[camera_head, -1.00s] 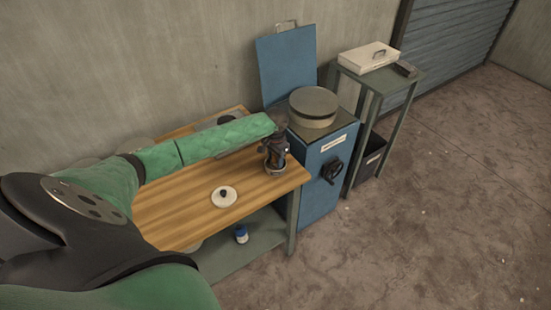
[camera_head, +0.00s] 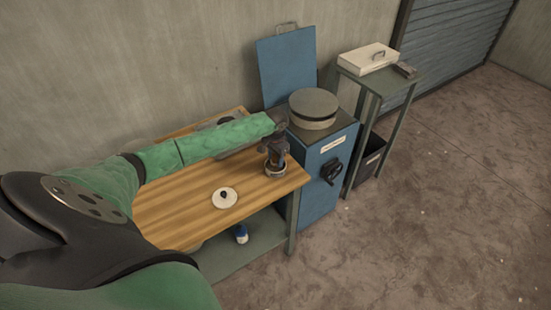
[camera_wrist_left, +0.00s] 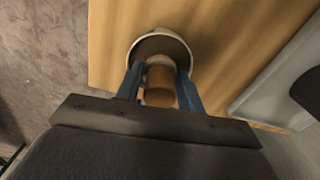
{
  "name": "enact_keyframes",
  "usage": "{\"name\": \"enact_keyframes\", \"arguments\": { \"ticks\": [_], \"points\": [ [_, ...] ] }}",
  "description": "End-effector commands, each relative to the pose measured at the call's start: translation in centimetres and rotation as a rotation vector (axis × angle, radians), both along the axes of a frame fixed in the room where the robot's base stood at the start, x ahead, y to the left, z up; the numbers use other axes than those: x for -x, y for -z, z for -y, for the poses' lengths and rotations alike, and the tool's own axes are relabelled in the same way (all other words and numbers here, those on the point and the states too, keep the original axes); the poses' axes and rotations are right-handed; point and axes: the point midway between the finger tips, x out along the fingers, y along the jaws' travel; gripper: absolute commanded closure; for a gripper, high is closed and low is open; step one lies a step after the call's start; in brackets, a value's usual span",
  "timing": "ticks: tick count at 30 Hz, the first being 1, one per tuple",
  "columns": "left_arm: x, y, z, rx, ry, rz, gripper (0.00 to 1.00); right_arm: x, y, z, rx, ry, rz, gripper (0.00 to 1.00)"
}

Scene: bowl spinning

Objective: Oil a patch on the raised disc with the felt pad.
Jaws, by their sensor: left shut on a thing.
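The raised disc (camera_head: 314,102) is a thick round grey-tan plate on top of the blue cabinet (camera_head: 322,185). My left gripper (camera_head: 275,160) points down over the table's right end, left of the cabinet and apart from the disc. In the left wrist view its blue fingers (camera_wrist_left: 160,82) are shut on a brown wooden handle (camera_wrist_left: 160,92). A round, pale-rimmed dish (camera_wrist_left: 138,46) with a dark brown inside lies just beyond the fingertips. The pad's felt face is hidden, and I cannot tell whether it touches the dish. My right gripper is out of view.
A white lid with a dark knob (camera_head: 225,198) lies on the wooden table (camera_head: 175,212). A blue-and-white bottle (camera_head: 241,234) stands on the lower shelf. A blue panel (camera_head: 287,68) rises behind the cabinet. A side stand holds a white case (camera_head: 368,58). A black handwheel (camera_head: 329,173) projects from the cabinet.

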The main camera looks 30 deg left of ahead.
Motion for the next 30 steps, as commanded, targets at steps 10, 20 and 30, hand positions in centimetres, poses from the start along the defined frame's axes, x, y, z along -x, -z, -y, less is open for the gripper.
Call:
{"name": "enact_keyframes", "arguments": {
  "ticks": [10,20,30],
  "points": [
    [0.0,-2.7,0.0,0.000,0.000,0.001,0.80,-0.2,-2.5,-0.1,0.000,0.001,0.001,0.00],
    [-0.1,-4.6,0.0,0.001,0.000,0.003,0.80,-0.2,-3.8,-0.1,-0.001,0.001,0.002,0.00],
    [-0.1,-5.7,0.0,0.000,-0.001,0.001,0.80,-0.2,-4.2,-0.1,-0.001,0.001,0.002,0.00]
  ]
}}
